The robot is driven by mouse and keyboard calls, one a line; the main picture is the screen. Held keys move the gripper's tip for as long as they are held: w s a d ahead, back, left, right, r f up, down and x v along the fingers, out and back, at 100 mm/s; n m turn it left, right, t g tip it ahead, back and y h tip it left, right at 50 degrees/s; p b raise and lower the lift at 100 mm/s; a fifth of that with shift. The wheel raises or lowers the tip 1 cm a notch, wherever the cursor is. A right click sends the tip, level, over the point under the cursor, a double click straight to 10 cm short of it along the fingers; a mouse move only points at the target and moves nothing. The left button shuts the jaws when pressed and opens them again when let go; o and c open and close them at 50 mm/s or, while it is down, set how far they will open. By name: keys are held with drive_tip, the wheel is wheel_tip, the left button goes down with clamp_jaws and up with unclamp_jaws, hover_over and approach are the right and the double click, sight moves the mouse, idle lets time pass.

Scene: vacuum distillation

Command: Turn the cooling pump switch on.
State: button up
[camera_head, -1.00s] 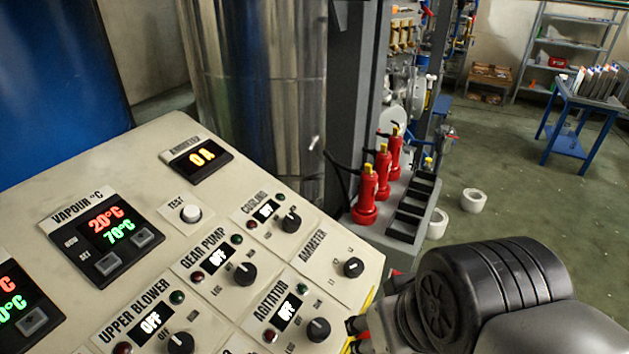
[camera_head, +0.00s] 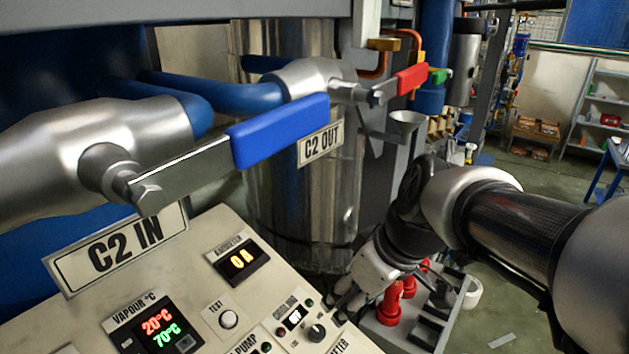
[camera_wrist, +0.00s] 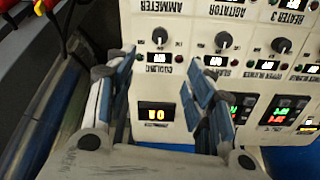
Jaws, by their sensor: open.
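The cooling panel section has a small lit display and a black rotary knob (camera_head: 317,333), low in the head view. In the wrist view, upside down, the cooling knob (camera_wrist: 159,36) stands beyond and between my fingertips. The cooling display (camera_wrist: 158,58) is lit, but its text is too small to read surely. My gripper (camera_head: 345,303) is just right of the knob in the head view, above the panel's edge. In the wrist view my gripper (camera_wrist: 158,72) is open with nothing between the fingers, apart from the knob.
A funnel (camera_head: 406,121) and red bottles (camera_head: 390,305) are near my arm. Other knobs, such as the agitator knob (camera_wrist: 223,40), sit beside the cooling knob.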

sight(318, 332)
drive_tip(key=b+x, duration=0.2)
drive_tip(key=x, duration=1.5)
drive_tip(key=shift+d+f, duration=0.1)
drive_tip(key=shift+f, duration=0.05)
drive_tip(key=shift+c, duration=0.3)
drive_tip(key=c, duration=1)
drive_tip(key=shift+m, duration=0.3)
drive_tip(key=m+p, duration=0.1)
drive_tip(key=m, duration=0.4)
drive_tip(key=m+p, duration=0.2)
drive_tip(key=m, duration=0.4)
drive_tip(key=shift+h, duration=0.3)
drive_tip(key=shift+m, duration=0.3)
